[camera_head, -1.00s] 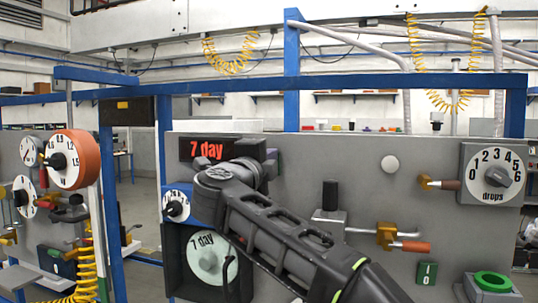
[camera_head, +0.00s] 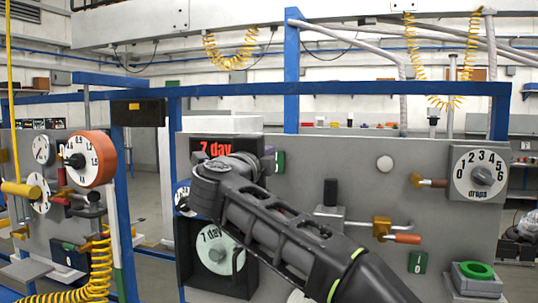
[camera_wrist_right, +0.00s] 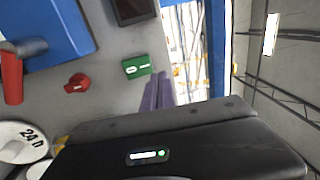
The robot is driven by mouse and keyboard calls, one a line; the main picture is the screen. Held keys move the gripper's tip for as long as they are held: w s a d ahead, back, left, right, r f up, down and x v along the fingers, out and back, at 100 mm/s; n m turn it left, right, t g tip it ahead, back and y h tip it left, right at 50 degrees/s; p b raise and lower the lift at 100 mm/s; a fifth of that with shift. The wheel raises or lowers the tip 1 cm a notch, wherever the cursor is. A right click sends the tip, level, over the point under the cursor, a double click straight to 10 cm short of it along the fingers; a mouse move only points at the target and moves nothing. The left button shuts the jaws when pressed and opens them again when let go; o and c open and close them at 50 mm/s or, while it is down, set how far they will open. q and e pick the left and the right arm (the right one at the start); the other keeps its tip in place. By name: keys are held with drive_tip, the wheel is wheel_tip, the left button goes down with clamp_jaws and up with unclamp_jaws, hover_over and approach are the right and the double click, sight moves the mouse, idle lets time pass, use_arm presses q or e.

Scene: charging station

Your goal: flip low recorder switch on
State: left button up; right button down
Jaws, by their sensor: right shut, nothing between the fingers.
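A green switch (camera_head: 279,162) with white marks is on the grey panel, right of the red-lettered "7 day" display (camera_head: 224,149). A green switch also shows in the right wrist view (camera_wrist_right: 138,67). A second green switch (camera_head: 417,262) is low on the panel. I cannot tell which one is the low recorder switch. The recorder with the round "7 day" dial (camera_head: 219,249) is partly behind my right arm. My right gripper (camera_head: 268,160) has purple fingers, shut and empty, beside the upper switch; they also show in the right wrist view (camera_wrist_right: 160,91). My left gripper is out of view.
A "drops" dial (camera_head: 480,175) and an orange-handled valve (camera_head: 401,238) are on the right of the panel. A red knob (camera_wrist_right: 77,83) is near the switch in the wrist view. A blue post (camera_head: 123,215) and another panel stand left, with a gap between.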

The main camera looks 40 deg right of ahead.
drive_tip(key=b+v, duration=0.1)
drive_tip(key=v, duration=0.6)
drive_tip(key=shift+s+a+r+b, duration=0.25)
drive_tip(key=shift+a+r+b, duration=0.1)
drive_tip(key=shift+r, duration=0.25)
